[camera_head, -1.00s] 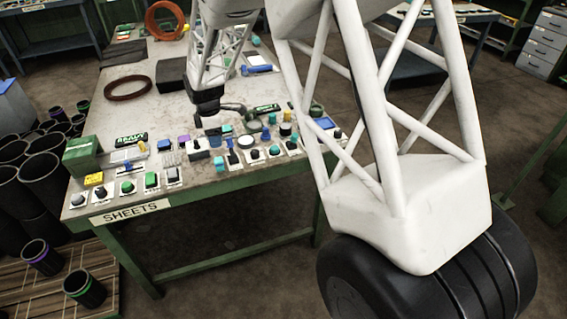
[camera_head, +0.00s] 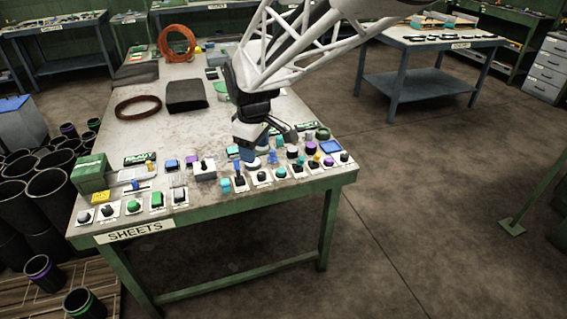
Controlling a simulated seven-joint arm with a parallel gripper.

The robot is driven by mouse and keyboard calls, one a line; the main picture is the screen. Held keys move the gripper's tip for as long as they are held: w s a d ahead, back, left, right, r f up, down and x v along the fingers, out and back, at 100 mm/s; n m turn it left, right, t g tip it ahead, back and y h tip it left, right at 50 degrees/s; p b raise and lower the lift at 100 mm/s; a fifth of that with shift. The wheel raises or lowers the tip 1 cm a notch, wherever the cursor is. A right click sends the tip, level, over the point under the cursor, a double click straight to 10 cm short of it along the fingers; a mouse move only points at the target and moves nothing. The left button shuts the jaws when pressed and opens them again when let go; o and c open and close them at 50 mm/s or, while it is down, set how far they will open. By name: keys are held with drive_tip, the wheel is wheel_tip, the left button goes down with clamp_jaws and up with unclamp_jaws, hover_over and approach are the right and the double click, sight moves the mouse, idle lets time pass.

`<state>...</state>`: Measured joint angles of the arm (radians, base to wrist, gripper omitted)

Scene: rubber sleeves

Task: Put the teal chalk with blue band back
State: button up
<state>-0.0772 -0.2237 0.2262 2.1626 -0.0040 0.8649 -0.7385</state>
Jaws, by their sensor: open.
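Small teal pieces stand among the parts along the front of the table marked SHEETS (camera_head: 155,247). One teal piece (camera_head: 225,185) is near the front edge, left of a blue-topped piece (camera_head: 239,180). At this size I cannot tell which piece is the teal chalk with the blue band. My gripper (camera_head: 264,147) points down over the crowded front right part of the table, its black fingers spread. It hides some of the parts behind it, and I cannot tell its exact height above them.
A row of buttons and knobs on white plates lines the front edge, with a green box (camera_head: 91,174) at the left. A brown ring (camera_head: 138,106) and a dark block (camera_head: 186,95) lie farther back. The tabletop between is mostly bare. Black tubes (camera_head: 48,190) stand left.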

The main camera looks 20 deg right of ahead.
drive_tip(key=s+d+r+m, duration=0.1)
drive_tip(key=s+m, duration=0.3)
drive_tip(key=s, duration=0.8)
drive_tip(key=s+d+r+m+t, duration=0.1)
drive_tip(key=s+m, duration=0.4)
drive_tip(key=s, duration=0.7)
drive_tip(key=shift+d+r+m, duration=0.3)
drive_tip(key=shift+d+r, duration=0.35)
drive_tip(key=shift+d, duration=0.6)
